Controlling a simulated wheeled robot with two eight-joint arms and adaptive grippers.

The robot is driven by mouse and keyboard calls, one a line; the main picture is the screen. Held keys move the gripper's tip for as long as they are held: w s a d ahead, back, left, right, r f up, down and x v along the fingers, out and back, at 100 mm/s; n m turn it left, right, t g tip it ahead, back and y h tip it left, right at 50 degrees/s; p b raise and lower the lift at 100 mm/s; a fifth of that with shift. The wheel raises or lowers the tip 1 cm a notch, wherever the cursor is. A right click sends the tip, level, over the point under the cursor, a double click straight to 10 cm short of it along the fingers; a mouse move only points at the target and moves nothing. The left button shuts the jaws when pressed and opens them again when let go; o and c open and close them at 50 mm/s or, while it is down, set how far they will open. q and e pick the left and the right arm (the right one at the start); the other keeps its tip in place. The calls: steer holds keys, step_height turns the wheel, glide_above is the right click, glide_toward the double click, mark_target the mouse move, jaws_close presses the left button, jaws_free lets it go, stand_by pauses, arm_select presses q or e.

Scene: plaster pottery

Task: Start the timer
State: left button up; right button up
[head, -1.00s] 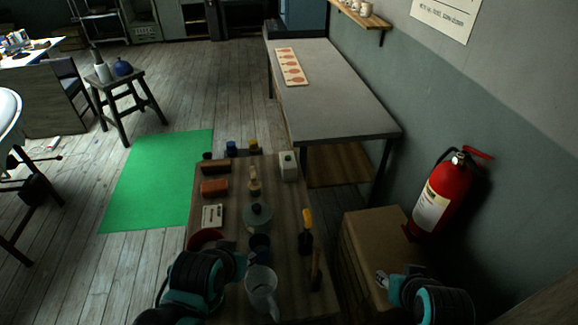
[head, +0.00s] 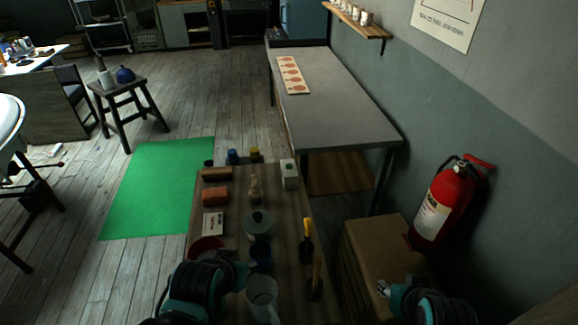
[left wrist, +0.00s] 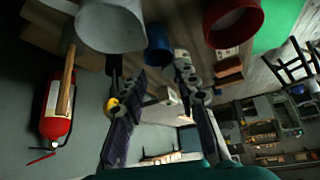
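A small white box with a green spot on top (head: 289,174), which looks like the timer, stands at the far right corner of the wooden table (head: 285,215). A pale box also shows between my fingers in the left wrist view (left wrist: 167,108). My left gripper (left wrist: 148,66) is open and empty, its two fingers spread apart. In the head view it is over the near left part of the table, well short of the white box and partly hidden by its arm. My right gripper (head: 384,287) is at the lower right, over a cardboard box; its fingers are unclear.
A clear pitcher (head: 262,292), a dark blue cup (head: 260,254), a red bowl (head: 206,248) and a lidded pot (head: 258,224) crowd the near table.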

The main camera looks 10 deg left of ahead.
arm_select(q)
jaws_close()
stand_by(1.0)
